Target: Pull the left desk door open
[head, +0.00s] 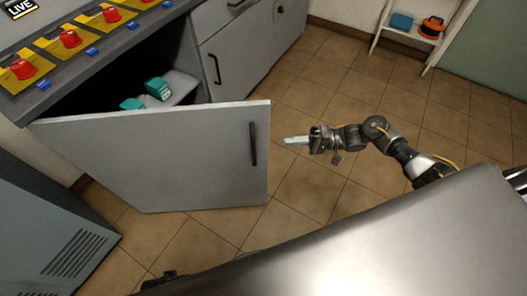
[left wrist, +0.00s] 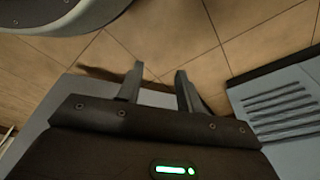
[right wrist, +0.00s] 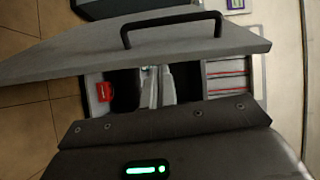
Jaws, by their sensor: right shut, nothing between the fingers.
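The left desk door (head: 170,160) is a grey panel that stands swung wide open from the desk (head: 190,50). Its black bar handle (head: 253,144) is near the free edge. My right gripper (head: 287,141) is shut and empty, a little to the right of the handle and apart from it in the head view. In the right wrist view the door (right wrist: 90,50) and handle (right wrist: 172,22) show beyond the shut fingers (right wrist: 158,88). My left gripper (left wrist: 158,85) is open and empty above the floor in the left wrist view.
The open compartment holds teal-and-white boxes (head: 157,89) on a shelf. A second closed desk door with a black handle (head: 215,68) is beside it. A grey vented cabinet (head: 50,230) stands at lower left. A white shelf (head: 400,32) is at back right. Tiled floor (head: 310,90) is clear between.

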